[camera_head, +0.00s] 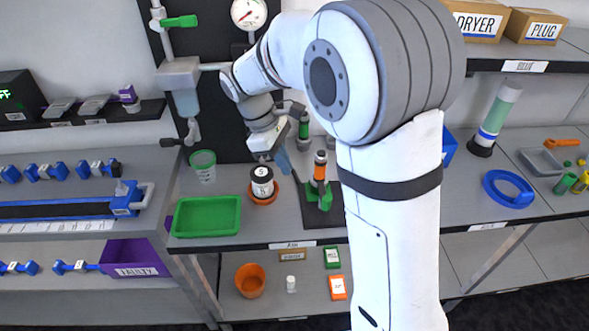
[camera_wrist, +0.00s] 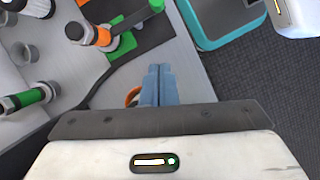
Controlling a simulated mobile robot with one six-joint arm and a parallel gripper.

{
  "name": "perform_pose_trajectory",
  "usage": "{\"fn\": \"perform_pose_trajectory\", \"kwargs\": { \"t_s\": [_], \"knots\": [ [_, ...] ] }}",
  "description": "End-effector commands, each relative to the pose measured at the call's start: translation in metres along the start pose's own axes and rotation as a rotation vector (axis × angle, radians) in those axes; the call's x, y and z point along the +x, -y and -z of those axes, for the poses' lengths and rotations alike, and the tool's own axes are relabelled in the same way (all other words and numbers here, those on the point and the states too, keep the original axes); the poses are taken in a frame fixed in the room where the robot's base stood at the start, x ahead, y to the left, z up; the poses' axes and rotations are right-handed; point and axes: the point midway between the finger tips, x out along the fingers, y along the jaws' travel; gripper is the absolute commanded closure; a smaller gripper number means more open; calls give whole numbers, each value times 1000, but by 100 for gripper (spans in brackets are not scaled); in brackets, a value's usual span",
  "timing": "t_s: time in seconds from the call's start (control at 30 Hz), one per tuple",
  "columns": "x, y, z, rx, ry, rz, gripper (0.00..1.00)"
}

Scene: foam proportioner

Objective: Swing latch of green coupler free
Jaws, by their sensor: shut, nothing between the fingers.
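A green coupler (camera_head: 311,214) sits on a dark mat on the bench, around the foot of an upright cylinder with an orange band (camera_head: 319,172). I cannot tell the latch's exact position. My gripper (camera_head: 284,163) is above the bench, left of the cylinder and apart from the coupler. Its blue fingers (camera_wrist: 158,75) are shut together and empty. My arm covers the bench right of the coupler.
A green tray (camera_head: 207,216) and a clear green-rimmed cup (camera_head: 203,166) are further left. A green-banded cylinder (camera_head: 303,127) stands behind, also in the wrist view (camera_wrist: 27,97).

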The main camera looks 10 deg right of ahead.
Motion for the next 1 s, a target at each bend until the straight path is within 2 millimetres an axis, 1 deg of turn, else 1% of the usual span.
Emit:
{"fn": "perform_pose_trajectory", "kwargs": {
  "t_s": [0.2,0.33,0.4,0.5,0.63,0.8,1.0],
  "knots": [
    [47,1,-1,0,5,5,100],
    [74,1,-1,0,4,4,100],
    [85,1,-3,0,2,3,100],
    [88,0,-20,3,0,1,100],
    [94,0,-32,2,1,2,100],
    [96,0,-37,0,0,0,100],
    [96,0,-37,0,0,0,100]
  ]
}}
